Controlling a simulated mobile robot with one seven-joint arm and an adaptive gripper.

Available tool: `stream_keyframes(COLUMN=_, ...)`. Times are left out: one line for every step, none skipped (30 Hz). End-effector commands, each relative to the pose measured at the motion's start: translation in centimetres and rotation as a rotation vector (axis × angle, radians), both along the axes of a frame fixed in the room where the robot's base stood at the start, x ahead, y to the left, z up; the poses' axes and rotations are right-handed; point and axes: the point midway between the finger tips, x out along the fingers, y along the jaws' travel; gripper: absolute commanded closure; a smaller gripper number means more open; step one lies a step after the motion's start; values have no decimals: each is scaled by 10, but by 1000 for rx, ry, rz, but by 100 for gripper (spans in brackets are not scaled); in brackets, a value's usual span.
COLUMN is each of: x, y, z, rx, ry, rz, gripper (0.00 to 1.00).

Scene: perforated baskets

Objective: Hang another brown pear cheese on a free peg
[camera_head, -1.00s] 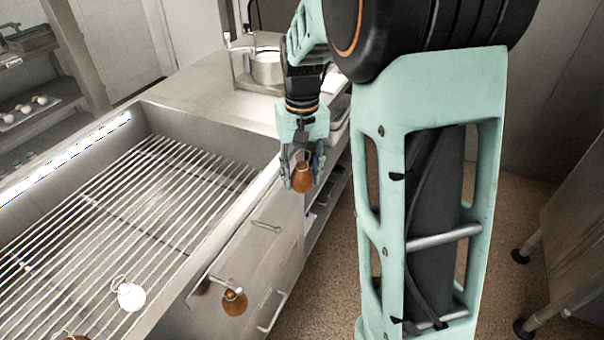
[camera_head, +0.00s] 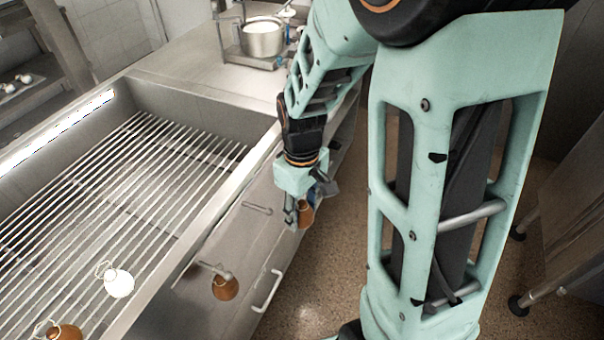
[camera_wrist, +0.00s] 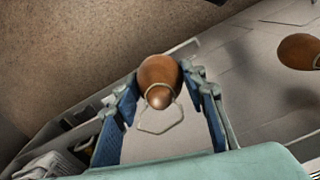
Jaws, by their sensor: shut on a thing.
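My gripper (camera_head: 302,208) is shut on a brown pear cheese (camera_head: 306,214), held in the air just right of the steel counter's front. In the wrist view this held cheese (camera_wrist: 160,76) sits between the blue fingertips, its pale string loop (camera_wrist: 160,120) hanging open toward the palm. Another brown pear cheese (camera_head: 225,287) hangs from a peg (camera_head: 214,269) on the counter front; a brown cheese also shows at the right of the wrist view (camera_wrist: 298,50). A bare peg (camera_head: 257,208) sticks out farther back on the same front, left of my gripper.
A white pear cheese (camera_head: 119,283) and a brown one (camera_head: 65,333) lie on the wire grate (camera_head: 150,200) in the sink. A pot (camera_head: 262,40) stands at the counter's back. A drawer handle (camera_head: 267,291) juts out below the pegs. Open floor (camera_head: 320,285) lies to the right.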

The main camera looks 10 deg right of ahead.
Motion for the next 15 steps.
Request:
stream_keyframes(x=-13, y=2, z=-11, rx=0, ry=2, rz=58, gripper=88)
stream_keyframes(x=-19, y=3, z=-15, rx=1, ry=3, rz=91, gripper=88)
stream_keyframes(x=-26, y=4, z=-20, rx=0, ry=2, rz=130, gripper=88)
stream_keyframes(x=-30, y=4, z=-23, rx=0, ry=0, rz=156, gripper=88)
stream_keyframes(x=-35, y=5, z=-26, rx=1, ry=1, rz=180, gripper=88)
stream_keyframes(x=-39, y=6, z=-29, rx=2, ry=-1, rz=205, gripper=88)
stream_keyframes(x=-41, y=6, z=-30, rx=1, ry=-2, rz=220, gripper=88)
stream_keyframes(x=-44, y=7, z=-32, rx=2, ry=-1, rz=232, gripper=88)
stream_keyframes(x=-45, y=7, z=-33, rx=1, ry=-2, rz=244, gripper=88)
stream_keyframes(x=-46, y=8, z=-33, rx=1, ry=-2, rz=251, gripper=88)
stream_keyframes(x=-46, y=8, z=-34, rx=1, ry=-4, rz=255, gripper=88)
stream_keyframes(x=-46, y=9, z=-34, rx=1, ry=-4, rz=257, gripper=88)
stream_keyframes(x=-45, y=9, z=-34, rx=1, ry=-4, rz=258, gripper=88)
stream_keyframes(x=-45, y=10, z=-34, rx=1, ry=-4, rz=259, gripper=88)
stream_keyframes(x=-44, y=12, z=-35, rx=2, ry=-3, rz=258, gripper=88)
